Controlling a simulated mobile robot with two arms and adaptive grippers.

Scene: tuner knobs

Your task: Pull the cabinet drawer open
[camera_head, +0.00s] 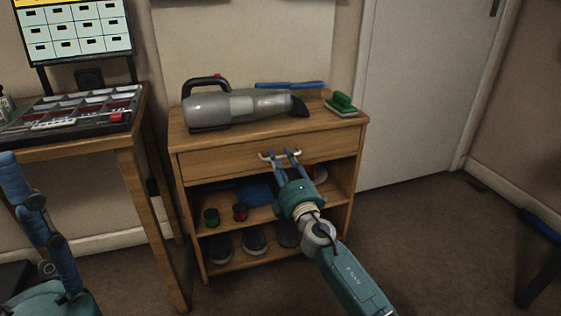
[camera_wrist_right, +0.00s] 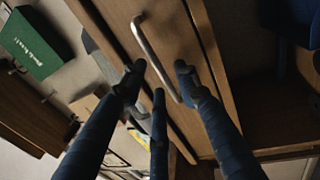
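The wooden cabinet (camera_head: 355,140) stands against the wall, with its drawer (camera_head: 225,158) under the top and flush with the frame. A pale bar handle (camera_head: 264,155) is on the drawer front; it also shows in the right wrist view (camera_wrist_right: 150,50). My right gripper (camera_head: 280,154) is at the handle, its blue fingers spread. In the right wrist view my right gripper (camera_wrist_right: 158,82) has its fingertips apart on either side of the handle; contact is unclear. My left gripper (camera_head: 35,200) is at the left edge, away from the cabinet, partly cut off.
A table (camera_head: 130,150) stands left.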

